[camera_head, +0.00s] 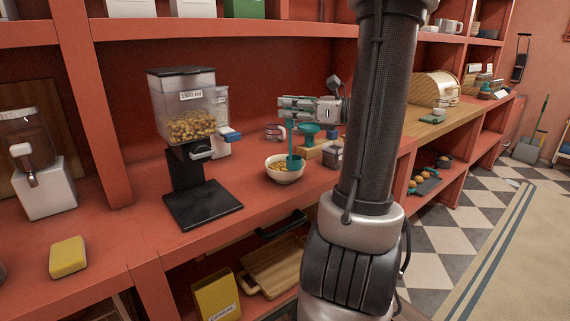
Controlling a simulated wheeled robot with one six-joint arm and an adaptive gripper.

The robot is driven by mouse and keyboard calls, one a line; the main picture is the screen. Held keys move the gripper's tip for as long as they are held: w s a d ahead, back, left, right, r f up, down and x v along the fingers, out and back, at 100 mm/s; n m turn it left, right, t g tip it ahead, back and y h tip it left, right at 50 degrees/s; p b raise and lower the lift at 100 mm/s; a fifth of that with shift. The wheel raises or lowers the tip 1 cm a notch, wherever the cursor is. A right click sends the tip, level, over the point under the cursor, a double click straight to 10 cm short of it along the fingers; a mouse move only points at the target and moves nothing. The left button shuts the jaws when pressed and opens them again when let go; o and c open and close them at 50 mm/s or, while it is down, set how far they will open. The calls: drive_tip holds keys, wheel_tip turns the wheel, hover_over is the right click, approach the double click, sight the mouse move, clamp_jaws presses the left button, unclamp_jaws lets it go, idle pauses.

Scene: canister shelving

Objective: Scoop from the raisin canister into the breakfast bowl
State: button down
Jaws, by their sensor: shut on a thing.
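My gripper (288,105) reaches in from the right above the breakfast bowl (285,176). It is shut on the upper end of a teal scoop (292,145). The scoop hangs upright, with its lower end in or just over the bowl. The white bowl stands on the red shelf with yellowish pieces inside. A small grey container (333,153) stands to its right, partly behind my arm; I cannot tell whether it is the raisin canister or what it holds. A teal funnel-like piece (309,130) is behind the scoop, above a wooden block (311,152).
A cereal dispenser (190,125) on a black base stands left of the bowl. A mug (274,132) is behind the bowl. A yellow sponge (68,257) and another dispenser (42,165) are at far left. Shelf boards are above and below.

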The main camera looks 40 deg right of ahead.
drive_tip(key=shift+s, duration=0.2)
drive_tip(key=s+a+r, duration=0.1)
drive_tip(key=s+r, duration=0.4)
drive_tip(key=shift+s+a, duration=0.25)
drive_tip(key=shift+s, duration=0.15)
drive_tip(key=shift+f, duration=0.1)
idle(0.4)
